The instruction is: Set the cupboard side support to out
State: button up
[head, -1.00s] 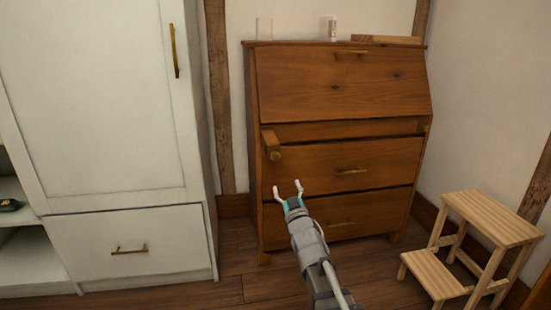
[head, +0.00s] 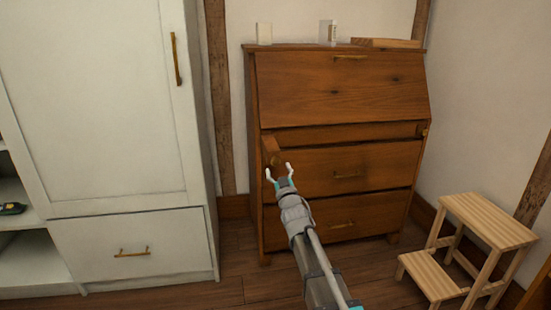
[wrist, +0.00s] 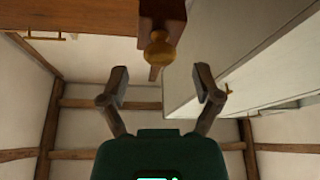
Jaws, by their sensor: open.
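The wooden desk (head: 340,95) has a support bar (head: 269,146) on the side by the white cupboard (head: 100,100). The bar sticks forward from the desk front, with a round brass knob at its end; how far it is drawn is hard to judge. In the wrist view the knob (wrist: 159,50) hangs below the bar's end (wrist: 161,12), above and between the fingertips. My gripper (head: 278,174) is open and empty, just in front of the knob and apparently not touching it. The desk's other support (head: 424,130) looks flush with the front.
The desk's sloped lid is closed above the supports, with two drawers (head: 348,174) below. Small items and a wooden board (head: 385,42) lie on top. A wooden step stool (head: 480,225) stands at the right. Open floor (head: 235,255) lies in front of the desk.

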aim_at(276, 163)
jog(key=shift+p+x, duration=0.55)
jog(key=shift+x, duration=1.4)
grip_shut()
